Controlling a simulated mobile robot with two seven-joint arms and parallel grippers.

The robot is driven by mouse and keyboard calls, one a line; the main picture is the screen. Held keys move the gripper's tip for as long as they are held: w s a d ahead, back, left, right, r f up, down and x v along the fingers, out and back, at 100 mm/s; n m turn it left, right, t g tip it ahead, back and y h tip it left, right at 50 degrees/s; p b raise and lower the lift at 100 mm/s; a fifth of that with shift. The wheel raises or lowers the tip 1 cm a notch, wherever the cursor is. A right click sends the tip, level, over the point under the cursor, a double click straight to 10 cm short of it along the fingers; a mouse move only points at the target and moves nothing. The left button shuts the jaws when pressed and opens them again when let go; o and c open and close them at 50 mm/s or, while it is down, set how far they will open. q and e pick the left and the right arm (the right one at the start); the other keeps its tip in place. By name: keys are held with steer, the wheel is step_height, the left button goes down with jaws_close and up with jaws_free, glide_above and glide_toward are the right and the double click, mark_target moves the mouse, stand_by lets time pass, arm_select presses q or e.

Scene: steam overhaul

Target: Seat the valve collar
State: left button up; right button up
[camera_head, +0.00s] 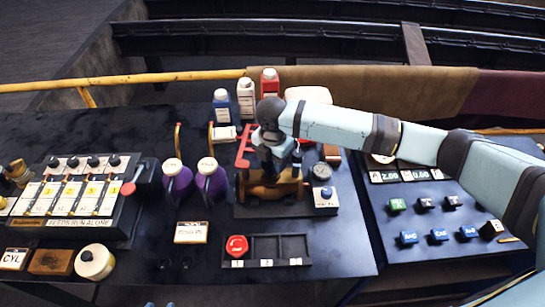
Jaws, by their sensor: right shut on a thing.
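My right gripper (277,165) points down over the brass valve body (268,190) on its dark base plate. It is shut on a part, which looks to be the valve collar; the gripper and wrist hide most of it. I cannot tell whether that part touches the valve body. A dark tray (273,264) in front has three compartments. A red round knob (237,246) sits in its left compartment; the other two look empty. My left gripper is not in view.
Two purple bottles (211,184) stand left of the valve. Bottles (246,97) line the back. A switch panel (78,193) is at left.

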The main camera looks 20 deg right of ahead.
steer(key=o, duration=1.4)
step_height(320, 180, up, 3)
steer(key=p, duration=0.3)
steer(key=shift+r+p, duration=0.45)
steer(key=shift+r, duration=3.5)
